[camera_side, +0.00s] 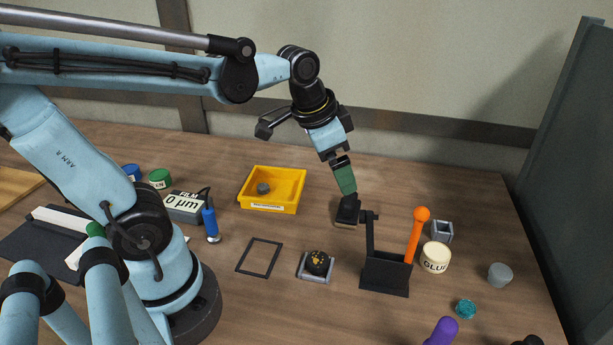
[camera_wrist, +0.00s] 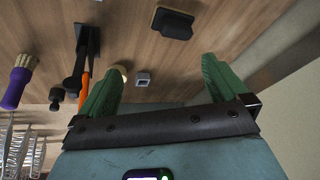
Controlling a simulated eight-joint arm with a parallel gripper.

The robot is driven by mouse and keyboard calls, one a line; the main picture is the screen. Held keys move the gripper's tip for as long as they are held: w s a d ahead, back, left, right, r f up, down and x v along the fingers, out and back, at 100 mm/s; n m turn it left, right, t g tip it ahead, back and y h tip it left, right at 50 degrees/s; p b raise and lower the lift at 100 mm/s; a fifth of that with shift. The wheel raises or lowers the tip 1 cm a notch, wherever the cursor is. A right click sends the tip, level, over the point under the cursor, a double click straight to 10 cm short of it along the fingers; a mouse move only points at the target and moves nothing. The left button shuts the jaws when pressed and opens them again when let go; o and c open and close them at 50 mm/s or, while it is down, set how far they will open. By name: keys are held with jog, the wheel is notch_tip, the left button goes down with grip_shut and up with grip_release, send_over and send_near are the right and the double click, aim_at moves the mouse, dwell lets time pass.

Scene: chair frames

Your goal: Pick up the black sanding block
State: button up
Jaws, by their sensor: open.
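The black sanding block (camera_side: 347,214) stands on the wooden table, just left of a black holder. It has a dark grip on top and a paler base. In the wrist view the block (camera_wrist: 173,25) lies near the top edge, beyond my fingertips and apart from them. My gripper (camera_side: 350,190) has green fingers and points down over the block in the side view, where the fingers overlap. In the wrist view my gripper (camera_wrist: 160,72) is wide open, with nothing between the fingers.
The black holder (camera_side: 386,274) with an orange-handled tool (camera_side: 418,232) stands close to the block's right. A glue jar (camera_side: 435,257) and a small grey square part (camera_side: 442,231) are further right. A yellow bin (camera_side: 272,190) is left; a black frame (camera_side: 259,257) lies in front.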

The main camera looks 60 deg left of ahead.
aim_at(350, 196)
jog(key=w+a+f+m+g, duration=0.2)
jog(key=w+a+m+g, duration=0.25)
jog(key=w+m, duration=0.2)
jog(key=shift+n, duration=0.35)
jog(key=shift+w+d+f, duration=0.1)
jog(key=shift+d+f, duration=0.1)
jog(key=shift+f, duration=1.75)
jog(key=shift+w+d+f, duration=0.1)
jog(key=shift+d+f, duration=0.05)
jog(key=shift+f, duration=1.85)
jog(key=shift+w+d+f, duration=0.1)
jog(key=shift+d+f, duration=0.1)
jog(key=shift+f, duration=1.75)
jog(key=c, duration=0.9)
notch_tip(350, 196, up, 10)
jog(key=shift+r, duration=0.1)
